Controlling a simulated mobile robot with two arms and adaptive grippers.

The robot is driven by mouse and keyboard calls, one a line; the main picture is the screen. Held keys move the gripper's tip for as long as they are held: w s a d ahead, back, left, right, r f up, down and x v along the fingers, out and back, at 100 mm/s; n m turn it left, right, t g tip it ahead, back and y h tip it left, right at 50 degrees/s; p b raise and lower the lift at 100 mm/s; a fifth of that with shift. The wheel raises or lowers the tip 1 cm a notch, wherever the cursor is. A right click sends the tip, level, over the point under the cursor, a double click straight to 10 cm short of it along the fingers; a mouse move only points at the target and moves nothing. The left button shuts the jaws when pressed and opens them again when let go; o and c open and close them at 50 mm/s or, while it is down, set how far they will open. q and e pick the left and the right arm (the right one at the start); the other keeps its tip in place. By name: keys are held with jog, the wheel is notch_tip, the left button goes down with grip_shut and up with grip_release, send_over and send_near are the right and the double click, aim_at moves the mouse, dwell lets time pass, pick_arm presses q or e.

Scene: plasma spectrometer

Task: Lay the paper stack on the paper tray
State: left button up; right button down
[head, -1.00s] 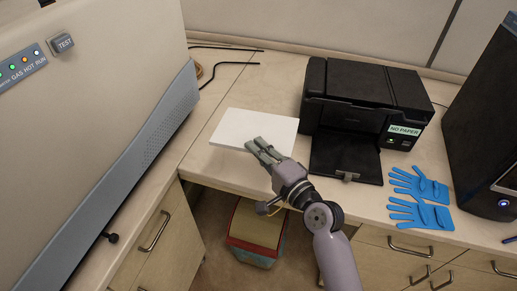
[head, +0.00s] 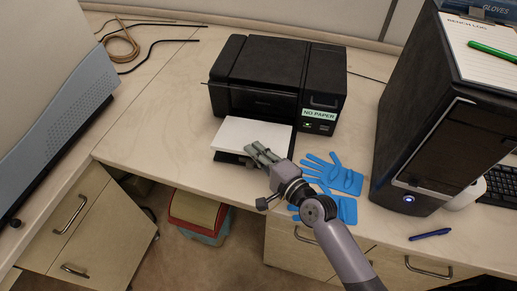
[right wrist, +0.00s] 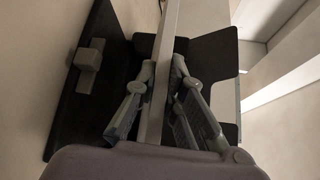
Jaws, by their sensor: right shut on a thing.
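The white paper stack (head: 255,133) is in front of the printer, level or nearly so, over the black paper tray (head: 226,157). It covers most of the tray; only a dark strip shows at the near edge. My right gripper (head: 261,152) is shut on the stack's near edge. In the right wrist view the stack (right wrist: 160,95) shows edge-on between the two fingers. The tray (right wrist: 70,115) with its grey guide (right wrist: 90,65) lies to the left there, seemingly apart from the stack. My left gripper is not in view.
The black printer (head: 275,80) with a "NO PAPER" label stands behind the stack. Blue gloves (head: 335,175) lie right of my gripper, partly under my arm in the picture. A black computer tower (head: 440,120) stands further right.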

jog(key=shift+w+f+b, duration=0.7)
jog(key=shift+f+b, duration=0.15)
jog(key=shift+b, duration=0.1)
jog(key=shift+w+d+f+b, duration=0.25)
jog(key=shift+w+f+b, duration=0.25)
jog(key=shift+b, duration=0.15)
jog(key=shift+w+d+f+b, duration=0.1)
jog(key=shift+w+f+b, duration=0.6)
jog(key=shift+b, duration=0.3)
jog(key=shift+w+d+f+b, duration=0.2)
jog(key=shift+w+f+b, duration=0.65)
jog(key=shift+f+b, duration=0.25)
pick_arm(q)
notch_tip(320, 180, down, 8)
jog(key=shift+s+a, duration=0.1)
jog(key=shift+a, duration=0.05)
